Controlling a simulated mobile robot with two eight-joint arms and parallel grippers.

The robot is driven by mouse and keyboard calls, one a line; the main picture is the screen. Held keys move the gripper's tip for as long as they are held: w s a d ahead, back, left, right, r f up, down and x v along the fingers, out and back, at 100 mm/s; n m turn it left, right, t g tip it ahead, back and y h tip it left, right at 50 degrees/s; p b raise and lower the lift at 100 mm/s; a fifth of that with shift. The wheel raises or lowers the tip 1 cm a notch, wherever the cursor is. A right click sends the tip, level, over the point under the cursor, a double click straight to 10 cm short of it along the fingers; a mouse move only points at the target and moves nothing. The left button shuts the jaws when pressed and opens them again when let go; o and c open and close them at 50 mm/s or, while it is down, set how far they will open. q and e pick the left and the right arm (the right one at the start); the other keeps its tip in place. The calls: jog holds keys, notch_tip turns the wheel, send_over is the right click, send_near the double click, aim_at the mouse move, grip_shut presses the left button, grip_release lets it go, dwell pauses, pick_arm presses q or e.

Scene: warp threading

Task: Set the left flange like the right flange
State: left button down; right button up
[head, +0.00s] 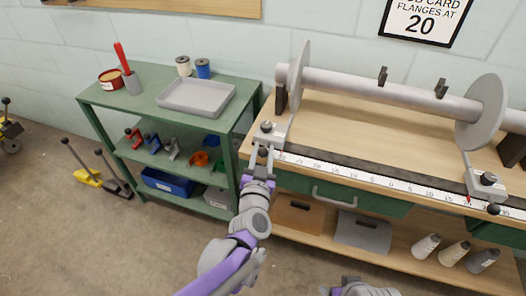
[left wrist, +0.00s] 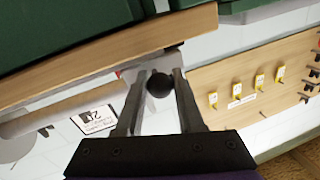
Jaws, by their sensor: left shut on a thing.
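The left flange (head: 299,77) is a grey disc near the left end of the beam roller (head: 365,83). Its slider block (head: 270,132) is at the left end of the white number scale (head: 365,177). My left gripper (head: 263,157) is shut on the slider's black ball knob, which shows between the fingers in the left wrist view (left wrist: 159,84). The right flange (head: 483,112) stands farther right, with its slider block (head: 487,181), black knob (head: 493,209) and a red pointer near the scale's 20. The left pointer is hidden. My right gripper (head: 355,288) is partly cut off at the bottom edge.
A wall sign (head: 424,17) reads flanges at 20. A green shelf cart (head: 148,98) with a grey tray (head: 196,97) stands to the left of the wooden bench. Cones of thread (head: 453,253) stand on the lower shelf. The scale between the sliders is clear.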

pick_arm(q)
jog(key=s+d, duration=0.1)
jog(key=d, duration=0.2)
jog(key=s+d+p, duration=0.1)
jog(key=d, duration=0.2)
jog(key=s+d+p, duration=0.1)
jog(key=d, duration=0.3)
jog(key=shift+s, duration=0.15)
jog(key=c, duration=0.5)
grip_release()
jog(key=shift+c, duration=0.2)
jog(key=p, duration=0.1)
send_near(301, 162)
jog(key=s+r, duration=0.1)
jog(key=s+a+r, duration=0.1)
jog(key=s+r, duration=0.1)
